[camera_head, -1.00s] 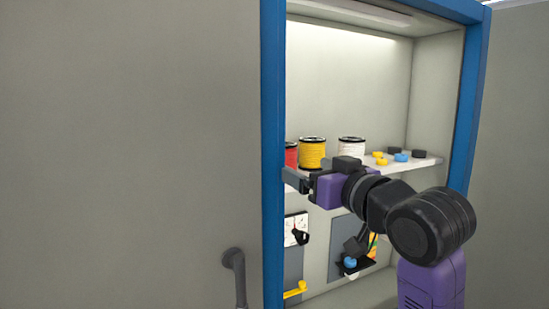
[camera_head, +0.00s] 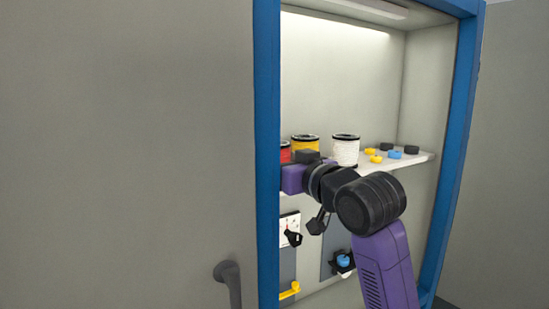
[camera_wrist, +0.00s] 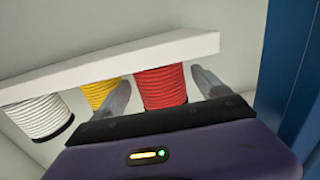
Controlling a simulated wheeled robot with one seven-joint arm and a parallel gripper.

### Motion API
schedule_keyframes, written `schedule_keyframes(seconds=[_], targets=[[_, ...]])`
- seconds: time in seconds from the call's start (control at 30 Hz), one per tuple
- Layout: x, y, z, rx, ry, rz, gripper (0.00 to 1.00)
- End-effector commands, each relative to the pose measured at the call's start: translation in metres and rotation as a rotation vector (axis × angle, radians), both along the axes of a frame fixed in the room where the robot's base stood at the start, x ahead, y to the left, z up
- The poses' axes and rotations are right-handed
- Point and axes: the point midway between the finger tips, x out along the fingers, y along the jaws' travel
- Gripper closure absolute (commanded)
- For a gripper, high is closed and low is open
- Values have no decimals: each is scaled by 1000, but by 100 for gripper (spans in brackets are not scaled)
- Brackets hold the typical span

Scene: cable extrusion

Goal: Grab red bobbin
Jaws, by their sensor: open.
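The red bobbin (camera_wrist: 162,87) shows in the wrist view between the two fingers of my gripper (camera_wrist: 160,79). The fingers are open, one on each side of it, with a visible gap to each. Whether the fingertips reach around it or stop short, I cannot tell. In the head view the red bobbin (camera_head: 285,155) is at the left end of the white shelf, partly hidden by the blue frame and my gripper's purple body. My fingertips are hidden there. The wrist picture appears upside down, with the shelf (camera_wrist: 110,66) above the bobbins.
A yellow bobbin (camera_head: 304,143) stands beside the red one, and a white bobbin (camera_head: 345,150) stands farther right. Several small yellow, blue and black pieces (camera_head: 395,155) lie at the shelf's right end. The blue frame (camera_head: 266,150) stands close left of my gripper.

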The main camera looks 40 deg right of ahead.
Motion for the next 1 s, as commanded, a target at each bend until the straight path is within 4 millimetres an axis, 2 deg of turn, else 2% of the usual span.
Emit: schedule_keyframes(seconds=[0.13, 0.4, 0.77, 1.0], targets=[[15, -3, 1, 0, 0, 1, 13], [17, -4, 0, -1, -2, 1, 13], [17, -4, 0, -1, -2, 1, 84], [17, -3, 1, -2, -3, 1, 84]])
